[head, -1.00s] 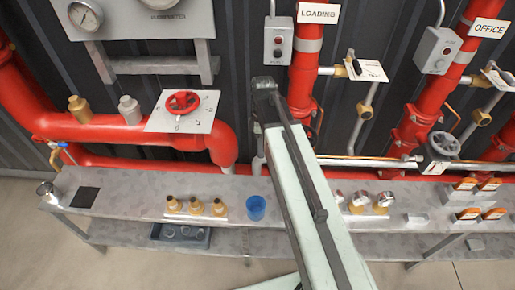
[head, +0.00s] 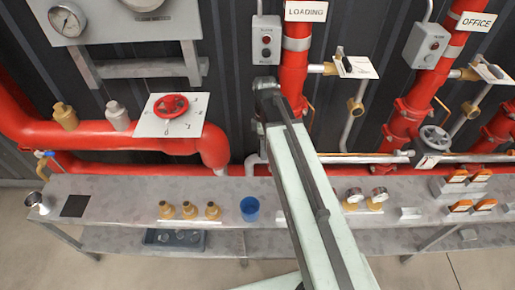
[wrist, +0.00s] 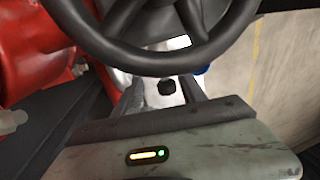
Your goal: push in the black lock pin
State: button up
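In the wrist view, a small black knob, apparently the black lock pin (wrist: 166,87), stands out against a pale surface just beyond my gripper (wrist: 162,91). My gripper's two grey fingers are apart, one on each side of the pin in the picture, with nothing between them that I can see held. Whether they touch the pin cannot be told. A black handwheel (wrist: 155,66) crosses the top of the wrist view, close above the fingers. In the head view, my arm covers this spot, and the pin and gripper are hidden.
A red pipe flange (wrist: 35,60) is close on the left in the wrist view; floor (wrist: 280,75) shows at right. In the head view, a metal shelf (head: 110,200) carries a blue cup (head: 249,209) and brass fittings (head: 190,210). Red pipes (head: 100,136) run along the wall.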

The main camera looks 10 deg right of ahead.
jog(key=shift+s+a, duration=0.1)
jog(key=shift+a, duration=0.05)
jog(key=shift+a+r+p, duration=0.1)
jog(key=shift+r+p, duration=0.4)
jog(key=shift+r, duration=0.05)
notch_tip(320, 180, up, 7)
jog(key=w+p, duration=0.1)
jog(key=p, duration=0.5)
jog(key=shift+w+d+p, duration=0.2)
jog(key=shift+d+p, duration=0.05)
jog(key=shift+p, duration=0.15)
jog(key=shift+f, duration=0.2)
jog(key=shift+s, duration=0.1)
